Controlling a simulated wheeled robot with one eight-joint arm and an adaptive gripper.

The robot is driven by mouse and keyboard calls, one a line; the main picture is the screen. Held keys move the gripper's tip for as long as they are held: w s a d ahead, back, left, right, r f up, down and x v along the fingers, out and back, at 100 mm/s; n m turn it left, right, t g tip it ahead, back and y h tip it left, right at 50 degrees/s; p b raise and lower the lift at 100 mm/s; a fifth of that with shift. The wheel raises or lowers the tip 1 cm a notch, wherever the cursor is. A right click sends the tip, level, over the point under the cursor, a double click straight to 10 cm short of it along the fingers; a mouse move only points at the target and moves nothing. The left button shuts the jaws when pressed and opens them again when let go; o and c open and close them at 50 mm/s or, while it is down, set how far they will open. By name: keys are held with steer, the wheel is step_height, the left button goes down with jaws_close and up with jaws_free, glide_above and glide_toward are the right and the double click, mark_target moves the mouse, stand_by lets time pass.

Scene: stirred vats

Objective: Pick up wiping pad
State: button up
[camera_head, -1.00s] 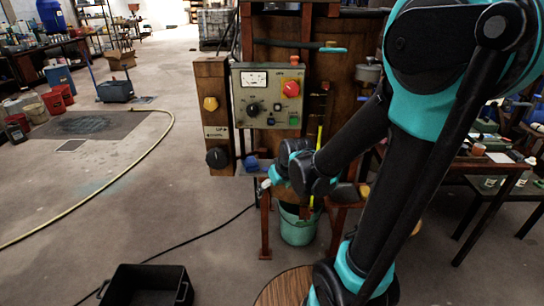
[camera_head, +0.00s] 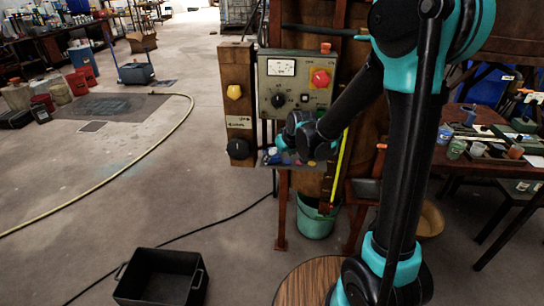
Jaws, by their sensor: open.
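A small blue item (camera_head: 271,152), which may be the wiping pad, shows at the left end of a narrow shelf (camera_head: 264,163) below the control panel. It is too small to be sure. My gripper (camera_head: 280,156) is at this shelf, close beside the blue item, with my dark wrist and teal joint above and to its right. My gripper is open; its fingers are small and partly hidden by my wrist. I cannot tell whether they touch the blue item.
The grey control panel (camera_head: 296,83) with a red knob stands just above the shelf. A teal bucket (camera_head: 315,224) is below. A black crate (camera_head: 160,277) sits on the floor at the front left. A cluttered table (camera_head: 452,166) is at right.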

steer(key=w+a, duration=0.2)
steer(key=w, duration=0.1)
steer(key=shift+w+a, duration=0.15)
steer(key=shift+w, duration=0.15)
steer(key=shift+w+a+f, duration=0.2)
steer(key=shift+w+f, duration=0.15)
steer(key=shift+f, duration=0.15)
steer(key=c, duration=1.1)
steer(key=shift+r, duration=0.15)
steer(key=shift+c, duration=0.2)
